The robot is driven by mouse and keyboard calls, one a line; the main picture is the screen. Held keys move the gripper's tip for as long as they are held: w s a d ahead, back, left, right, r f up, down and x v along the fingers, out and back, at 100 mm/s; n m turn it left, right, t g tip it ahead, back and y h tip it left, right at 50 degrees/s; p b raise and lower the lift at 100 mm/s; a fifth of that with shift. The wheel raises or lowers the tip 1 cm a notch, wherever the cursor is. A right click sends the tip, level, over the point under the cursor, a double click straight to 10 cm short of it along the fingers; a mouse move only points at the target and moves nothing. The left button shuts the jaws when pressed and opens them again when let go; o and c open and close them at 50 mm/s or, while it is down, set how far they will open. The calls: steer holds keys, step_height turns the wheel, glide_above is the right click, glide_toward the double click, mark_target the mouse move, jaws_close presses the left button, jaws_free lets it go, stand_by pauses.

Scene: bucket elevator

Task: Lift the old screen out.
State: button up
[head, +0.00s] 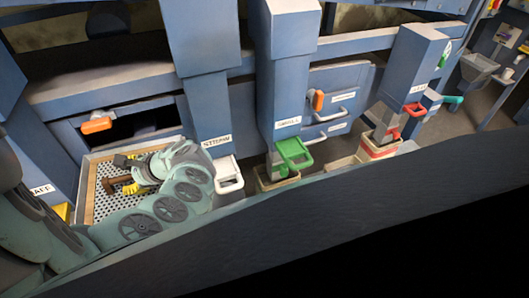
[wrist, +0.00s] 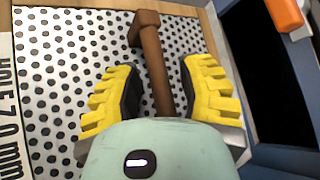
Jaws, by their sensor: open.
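The screen (head: 103,207) is a light perforated sheet in a wooden frame, lying at the left of the head view, in front of a dark slot (head: 150,120). In the wrist view the screen (wrist: 60,45) fills the left and middle, with a label (wrist: 14,100) reading "HOLE 7.0 mm". A brown T-shaped handle (wrist: 153,60) stands out over it. My gripper (wrist: 153,76) is open, with one yellow finger on each side of the handle and gaps between. In the head view my gripper (head: 127,175) is over the screen; my arm hides its near part.
Boxes (head: 372,148) stand below the right-hand posts. A dark surface fills the lower right.

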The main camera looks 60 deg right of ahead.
jaws_close()
steer(key=shift+r, duration=0.1)
stand_by(0.6)
